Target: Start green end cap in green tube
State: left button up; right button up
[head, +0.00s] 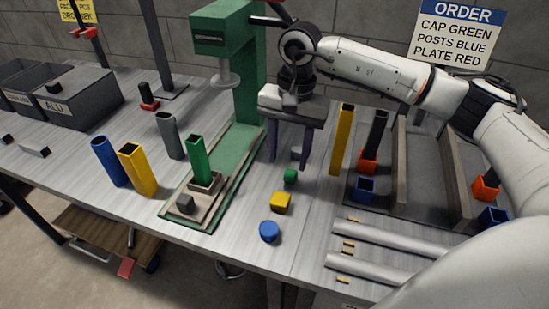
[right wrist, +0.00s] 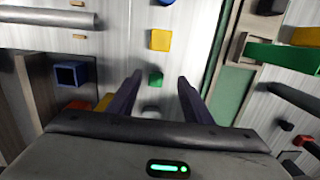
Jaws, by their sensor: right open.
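The green end cap (head: 290,176) is a small block lying on the table; it also shows in the right wrist view (right wrist: 155,78). The green tube (head: 199,160) stands upright in a fixture (head: 222,188) on the green press base, left of the cap. It shows at the right of the right wrist view (right wrist: 280,56). My right gripper (head: 289,163) is open and empty, its fingers pointing down above the table just behind the cap. In the right wrist view the cap appears between and just beyond the fingertips. My left gripper is not in view.
Yellow (head: 281,202) and blue (head: 269,232) caps lie in front of the green one. A yellow post (head: 342,140) stands right of my right gripper. The green press (head: 248,80) rises behind the tube. Blue (head: 109,161), yellow (head: 137,170) and grey (head: 169,135) tubes stand left.

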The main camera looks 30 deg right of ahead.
aim_at(291, 173)
jog(key=shift+w+d+r+h, duration=0.15)
jog(key=shift+w+d, duration=0.1)
jog(key=shift+d, duration=0.25)
jog(key=shift+w+d+r+h, duration=0.15)
jog(key=shift+w+d, duration=0.05)
jog(key=shift+d, duration=0.25)
jog(key=shift+w+d+f, duration=0.15)
jog(key=shift+d+f, duration=0.05)
jog(key=shift+f, duration=0.05)
jog(key=shift+s+f, duration=0.2)
jog(key=shift+f, duration=0.6)
jog(key=f, duration=0.3)
jog(key=f+p, duration=0.1)
jog(key=f, duration=0.1)
jog(key=shift+w+a, duration=0.2)
jog(key=shift+a, duration=0.05)
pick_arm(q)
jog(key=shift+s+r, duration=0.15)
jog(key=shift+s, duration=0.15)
pick_arm(e)
jog(key=c, duration=1.1)
jog(key=shift+r, duration=0.1)
